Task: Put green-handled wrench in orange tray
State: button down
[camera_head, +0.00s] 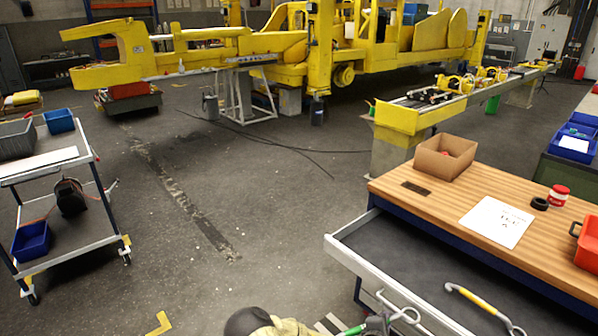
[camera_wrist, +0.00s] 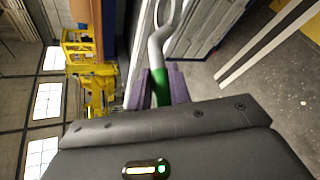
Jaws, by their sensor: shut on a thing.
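The green-handled wrench (camera_head: 352,330) is at the bottom edge of the head view, with its silver head in front of the open drawer's near side. In the wrist view its green handle (camera_wrist: 161,88) sits between the purple fingers of my gripper (camera_wrist: 162,78), which is shut on it. The silver ring end points away from the gripper. In the head view my gripper (camera_head: 377,323) is small, dark and partly cut off. The orange tray (camera_head: 587,246), reddish-orange, stands on the workbench at the right edge, partly out of frame, apart from the gripper.
The drawer (camera_head: 400,262) stands open below the wooden workbench (camera_head: 405,206). A yellow-handled tool (camera_head: 484,306) lies in it. On the bench are a cardboard box (camera_head: 445,158), a paper sheet (camera_head: 497,221), a black ring (camera_head: 540,203) and a red-and-white jar (camera_head: 558,195). Open floor lies left.

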jog(key=w+a+r+n+t+y, duration=0.2)
jog(key=a+n+y, duration=0.5)
jog(key=a, duration=0.3)
notch_tip(320, 180, down, 10)
jog(key=b, duration=1)
jog(key=shift+w+a+m, duration=0.15)
jog(key=shift+m, duration=0.15)
jog(key=shift+r, duration=0.1)
jog(key=s+f, duration=0.3)
jog(key=s, duration=0.5)
jog(key=shift+s+f, duration=0.15)
jog(key=shift+s, duration=0.25)
